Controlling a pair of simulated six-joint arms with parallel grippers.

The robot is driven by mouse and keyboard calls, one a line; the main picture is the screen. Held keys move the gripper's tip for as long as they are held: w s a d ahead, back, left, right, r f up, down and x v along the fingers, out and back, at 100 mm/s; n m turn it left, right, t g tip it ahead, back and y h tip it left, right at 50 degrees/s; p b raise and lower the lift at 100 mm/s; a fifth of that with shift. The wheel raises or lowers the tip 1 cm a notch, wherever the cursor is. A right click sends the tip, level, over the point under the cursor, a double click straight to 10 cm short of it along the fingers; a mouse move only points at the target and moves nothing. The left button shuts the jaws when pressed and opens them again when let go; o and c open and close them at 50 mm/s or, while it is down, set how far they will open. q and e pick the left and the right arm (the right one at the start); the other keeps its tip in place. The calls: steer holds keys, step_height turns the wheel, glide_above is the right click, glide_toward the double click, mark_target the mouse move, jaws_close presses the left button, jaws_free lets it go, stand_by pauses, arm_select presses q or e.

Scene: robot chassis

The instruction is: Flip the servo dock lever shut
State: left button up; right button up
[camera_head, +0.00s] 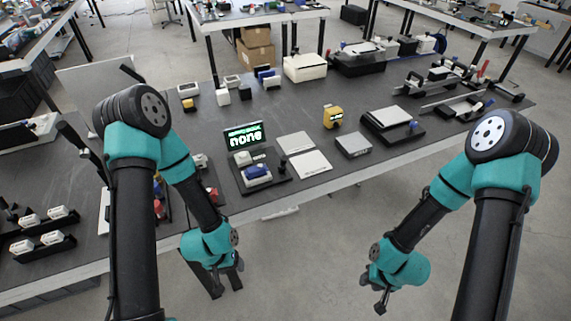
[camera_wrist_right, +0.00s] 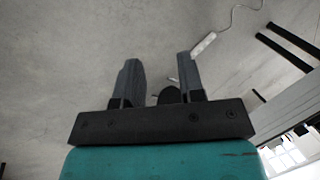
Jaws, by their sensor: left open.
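A dark dock (camera_head: 277,179) stands near the table's front edge, below a small screen (camera_head: 244,136) that reads "none". A blue and white block (camera_head: 257,173) sits on the dock, with a small white piece behind it. I take this for the servo dock; its lever is too small to tell apart. My left gripper (camera_head: 226,283) is open and empty, pointing down in front of the table's edge, to the lower left of the dock. My right gripper (camera_head: 374,296) is over the floor, well right of the dock. Its fingers are apart and empty in the right wrist view (camera_wrist_right: 158,62).
White plates (camera_head: 310,163), a grey box (camera_head: 354,145) and a yellow device (camera_head: 333,116) stand right of the dock. A black tray unit (camera_head: 392,125) is further right. White parts in black racks (camera_head: 45,246) are at the far left.

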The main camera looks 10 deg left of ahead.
steer(key=shift+w, duration=0.2)
steer(key=shift+c, duration=0.8)
steer(key=w+t, duration=0.1)
steer(key=w, duration=0.1)
steer(key=w+a+t, duration=0.1)
steer(key=w, duration=0.1)
steer(key=w+a+t, duration=0.1)
steer(key=w, duration=0.1)
steer(key=shift+w+a+f+m+y, duration=0.15)
steer(key=shift+w+f+m+y, duration=0.1)
steer(key=shift+f+m+y, duration=0.1)
jaws_close()
steer(key=w+a+r+m+t+y, duration=0.1)
steer(key=w+a+r+t+y, duration=0.1)
steer(key=w+a+t, duration=0.55)
steer(key=w+a+r+m+t+y, duration=0.4)
steer(key=w+a+r+y, duration=0.3)
steer(key=a+r+y, duration=0.2)
steer(key=shift+w+a+r, duration=0.15)
steer(key=shift+a+r, duration=0.1)
steer(key=shift+r, duration=0.65)
